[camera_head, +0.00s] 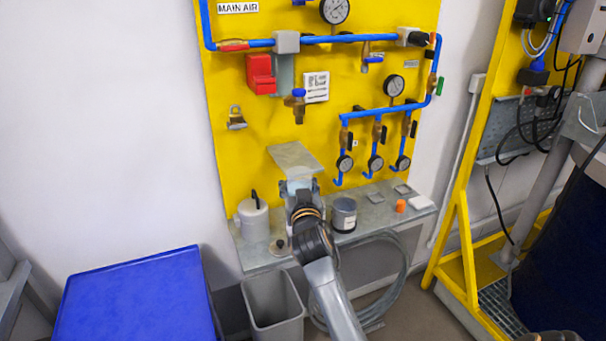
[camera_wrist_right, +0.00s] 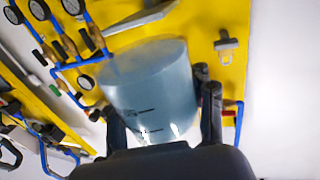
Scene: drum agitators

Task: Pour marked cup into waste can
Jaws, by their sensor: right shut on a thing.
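My right gripper (camera_head: 300,187) is shut on the marked cup (camera_wrist_right: 150,75), a translucent pale blue cup with dark lines on its side. In the right wrist view the cup sits between the two dark fingers of the gripper (camera_wrist_right: 163,105). In the head view only a small pale part of the cup (camera_head: 297,184) shows past the gripper, just below a tilted grey plate on the yellow panel. I cannot tell the level of any contents. The grey waste can (camera_head: 259,296) stands open on the floor, below and left of the gripper.
A grey shelf (camera_head: 258,259) below the yellow panel (camera_head: 228,170) holds a white canister (camera_head: 253,220), a grey tin (camera_head: 343,215) and an orange piece (camera_head: 400,206). A coiled hose (camera_head: 402,262) hangs below. A blue-topped box (camera_head: 135,300) stands left of the can.

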